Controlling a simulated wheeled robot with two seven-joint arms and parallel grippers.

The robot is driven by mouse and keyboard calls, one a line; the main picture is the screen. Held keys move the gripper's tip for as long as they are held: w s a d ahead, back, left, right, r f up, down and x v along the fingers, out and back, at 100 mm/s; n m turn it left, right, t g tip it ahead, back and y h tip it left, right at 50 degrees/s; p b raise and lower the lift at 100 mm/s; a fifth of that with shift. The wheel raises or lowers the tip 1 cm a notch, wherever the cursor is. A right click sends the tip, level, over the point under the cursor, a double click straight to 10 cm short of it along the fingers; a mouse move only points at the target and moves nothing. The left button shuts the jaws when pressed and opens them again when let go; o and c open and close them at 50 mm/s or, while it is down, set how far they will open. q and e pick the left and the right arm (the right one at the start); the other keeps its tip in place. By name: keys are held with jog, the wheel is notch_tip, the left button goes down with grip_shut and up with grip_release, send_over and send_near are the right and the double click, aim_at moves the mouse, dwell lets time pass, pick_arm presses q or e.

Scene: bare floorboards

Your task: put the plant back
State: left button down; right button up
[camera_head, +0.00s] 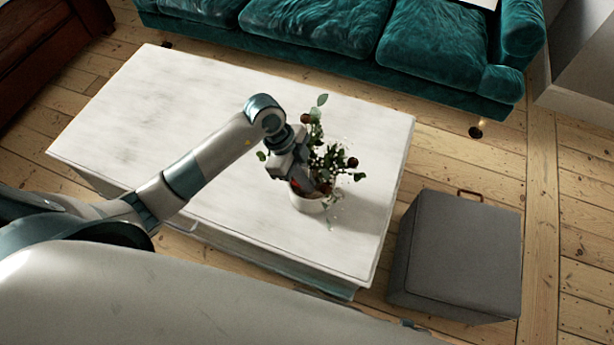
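A leafy plant (333,158) with dark round blooms stands in a white pot (308,203) near the right end of a white table (180,110). The pot looks upright on the tabletop. My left gripper (308,182) reaches from the left, pointing down at the plant and the pot's rim. Its fingers are partly hidden among the leaves, so I cannot tell whether they are open or closed on anything. My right gripper is not in view.
A grey cube ottoman (458,255) with a small brown handle stands on the floorboards right of the table. A teal sofa (330,30) runs behind the table. Dark wooden furniture (40,45) stands at the far left. The table's left part is clear.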

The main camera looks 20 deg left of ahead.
pick_arm(q)
jog(key=c, duration=2)
grip_release()
jog(key=v, duration=1.2)
jog(key=shift+s, duration=0.1)
